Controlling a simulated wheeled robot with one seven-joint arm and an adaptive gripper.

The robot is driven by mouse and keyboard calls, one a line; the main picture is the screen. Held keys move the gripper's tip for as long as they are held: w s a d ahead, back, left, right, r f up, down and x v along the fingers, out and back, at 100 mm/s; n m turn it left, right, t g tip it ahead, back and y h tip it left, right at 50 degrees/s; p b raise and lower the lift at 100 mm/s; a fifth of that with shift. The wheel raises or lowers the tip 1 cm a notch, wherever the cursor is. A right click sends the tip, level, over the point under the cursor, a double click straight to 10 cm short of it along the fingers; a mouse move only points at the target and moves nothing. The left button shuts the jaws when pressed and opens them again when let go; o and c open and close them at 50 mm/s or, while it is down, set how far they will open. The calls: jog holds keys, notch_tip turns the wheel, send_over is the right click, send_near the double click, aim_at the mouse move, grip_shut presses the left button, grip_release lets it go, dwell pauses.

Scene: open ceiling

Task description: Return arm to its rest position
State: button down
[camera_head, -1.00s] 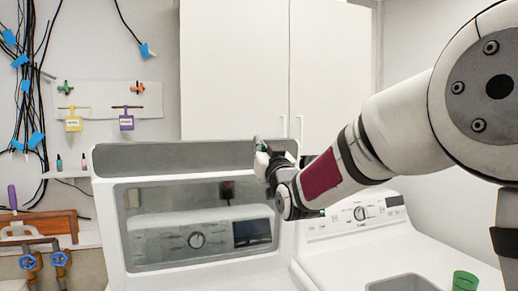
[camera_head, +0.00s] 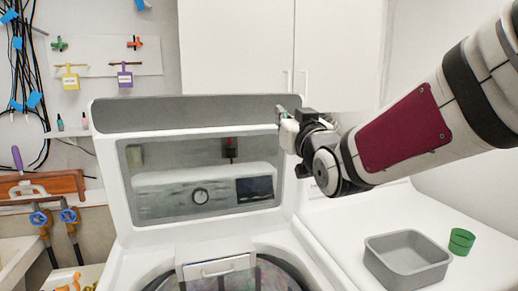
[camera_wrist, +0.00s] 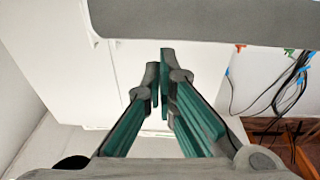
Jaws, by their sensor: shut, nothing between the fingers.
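My gripper (camera_wrist: 159,75) is shut and empty; its green-padded fingers meet near the middle of the wrist view. In the head view my gripper (camera_head: 281,112) is at the right edge of the raised washer lid (camera_head: 185,115), its fingers partly hidden behind the wrist. I cannot tell whether it touches the lid. My arm (camera_head: 400,135), with a dark red panel, reaches in from the right above the neighbouring machine. The grey lid edge also shows at the top of the wrist view (camera_wrist: 200,20).
The open washer tub (camera_head: 270,275) is below the lid. A grey bin (camera_head: 408,262) and a green cup (camera_head: 461,241) stand on the white machine top at right. White cabinets (camera_head: 235,45) are behind. Blue-handled valves (camera_head: 68,216) and wall cables are at left.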

jog(key=s+d+f+m+g+h, duration=0.1)
jog(key=s+d+f+g, duration=0.3)
jog(key=s, duration=0.7)
jog(key=s+d+f+m+g+h, duration=0.1)
jog(key=s+d+f+g, duration=0.3)
jog(key=s+f, duration=0.5)
jog(key=s+d+f+m+g+h, duration=0.1)
jog(key=s+d+f+g, duration=0.3)
jog(key=s, duration=0.9)
notch_tip(320, 180, down, 3)
jog(key=shift+s+d+r+g+h, duration=0.2)
jog(key=shift+s+d+g+h, duration=0.15)
jog(key=shift+g+h, duration=0.6)
